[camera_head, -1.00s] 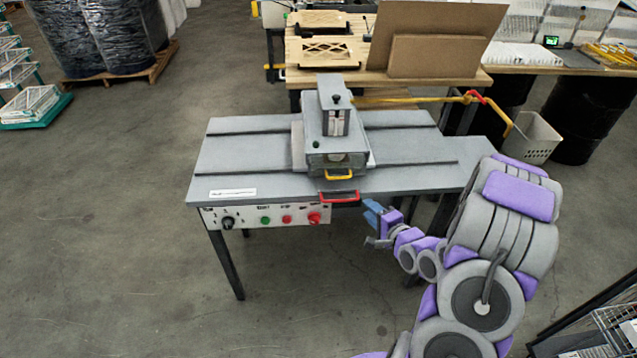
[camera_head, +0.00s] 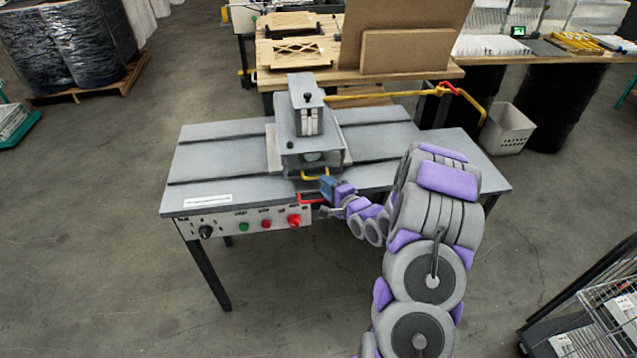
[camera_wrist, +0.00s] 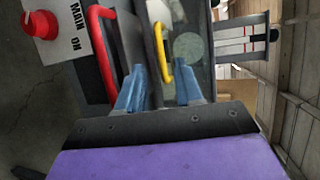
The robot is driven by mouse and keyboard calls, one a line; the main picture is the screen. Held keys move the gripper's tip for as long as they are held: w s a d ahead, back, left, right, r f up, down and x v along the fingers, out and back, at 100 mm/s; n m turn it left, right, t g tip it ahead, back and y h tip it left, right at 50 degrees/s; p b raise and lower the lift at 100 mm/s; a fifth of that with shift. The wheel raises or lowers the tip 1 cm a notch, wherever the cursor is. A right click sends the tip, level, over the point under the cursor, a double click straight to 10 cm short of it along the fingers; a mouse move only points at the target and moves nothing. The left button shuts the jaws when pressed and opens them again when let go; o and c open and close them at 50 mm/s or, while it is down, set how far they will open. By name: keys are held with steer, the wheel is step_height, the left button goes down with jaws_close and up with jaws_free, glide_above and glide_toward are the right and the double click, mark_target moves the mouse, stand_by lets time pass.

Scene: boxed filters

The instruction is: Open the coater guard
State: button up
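The coater is a grey machine head (camera_head: 304,125) on a grey slotted table (camera_head: 215,160). A yellow handle (camera_head: 318,177) is on the lower front of the head, and a red handle (camera_head: 308,199) is at the table's front edge. My gripper (camera_head: 325,193) is close in front of both handles. In the wrist view my gripper (camera_wrist: 157,80) is open, with two blue fingers spread. The yellow handle (camera_wrist: 159,45) lies ahead, its near end in line with the gap between the fingers. The red handle (camera_wrist: 101,45) is left of the left finger. Contact cannot be told.
A control panel (camera_head: 245,222) with a black knob and green and red buttons runs below the table's front edge. A yellow hose (camera_head: 375,95) runs behind the head. A wooden bench (camera_head: 405,75) stands behind. A wire cart (camera_head: 605,310) is at lower right. Floor at left is open.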

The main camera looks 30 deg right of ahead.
mark_target(315, 169)
steer(key=shift+a+b+x, duration=0.15)
steer(key=shift+b+x, duration=0.05)
steer(key=shift+x, duration=0.95)
steer(key=shift+a+b+x, duration=0.1)
steer(key=shift+b+x, duration=0.1)
steer(key=shift+x, duration=1)
steer(key=shift+r, duration=0.1)
steer(key=shift+d, duration=0.4)
steer(key=c, duration=0.4)
steer(key=shift+s+a, duration=0.1)
jaws_close()
steer(key=shift+a, duration=0.1)
